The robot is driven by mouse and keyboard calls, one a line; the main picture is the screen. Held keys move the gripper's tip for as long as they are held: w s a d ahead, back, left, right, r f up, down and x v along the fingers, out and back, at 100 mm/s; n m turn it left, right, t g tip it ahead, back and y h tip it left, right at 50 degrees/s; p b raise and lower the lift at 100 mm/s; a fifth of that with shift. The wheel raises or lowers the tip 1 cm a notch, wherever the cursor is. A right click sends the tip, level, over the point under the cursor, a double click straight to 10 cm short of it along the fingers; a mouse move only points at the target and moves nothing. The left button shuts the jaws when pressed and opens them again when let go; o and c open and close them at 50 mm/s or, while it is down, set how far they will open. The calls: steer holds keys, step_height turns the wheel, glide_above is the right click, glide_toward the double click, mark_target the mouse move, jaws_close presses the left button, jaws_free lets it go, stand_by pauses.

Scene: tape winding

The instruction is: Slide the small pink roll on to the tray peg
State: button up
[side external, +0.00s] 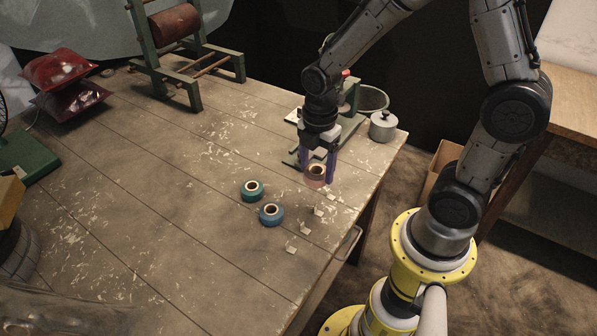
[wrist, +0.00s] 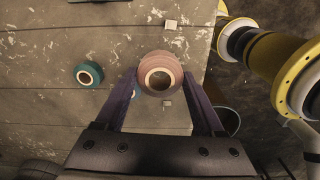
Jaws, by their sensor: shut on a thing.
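The small pink roll (side external: 316,181) is held between the two purple fingers of my gripper (side external: 317,172), above the right part of the table. In the wrist view the pink roll (wrist: 160,61) sits between the fingertips of my gripper (wrist: 160,75), its pale core hole facing the camera. My gripper is shut on it, one finger on each side. The roll looks level and appears a little above the boards. I cannot make out a tray peg in either view.
A green roll (side external: 252,196) and a blue roll (side external: 271,220) lie left of my gripper. Small pale scraps (side external: 305,229) lie near the table's right edge. A green stand (side external: 349,98) and a lidded metal pot (side external: 383,126) are behind. The table's left middle is clear.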

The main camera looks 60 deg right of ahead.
steer(key=s+r, duration=0.3)
steer(key=s, duration=0.3)
steer(key=w+d+r+m, duration=0.1)
steer(key=w+d+m, duration=0.1)
steer(key=w+d, duration=0.35)
steer(key=w+d+r+m, duration=0.1)
steer(key=w+d, duration=0.2)
steer(key=w, duration=0.6)
steer(key=d+f+m, duration=0.1)
steer(key=d+f, duration=0.1)
steer(key=d, duration=0.1)
steer(key=w+d+f+m, duration=0.1)
steer(key=d+f, duration=0.1)
steer(key=d, duration=0.2)
steer(key=w+d+f+m, duration=0.1)
steer(key=d+f, duration=0.1)
steer(key=d, duration=0.1)
steer(key=shift+w+d+f, duration=0.1)
steer(key=shift+d+f, duration=0.2)
steer(key=shift+f, duration=0.05)
steer(key=shift+d+f, duration=0.15)
steer(key=shift+f, duration=1.75)
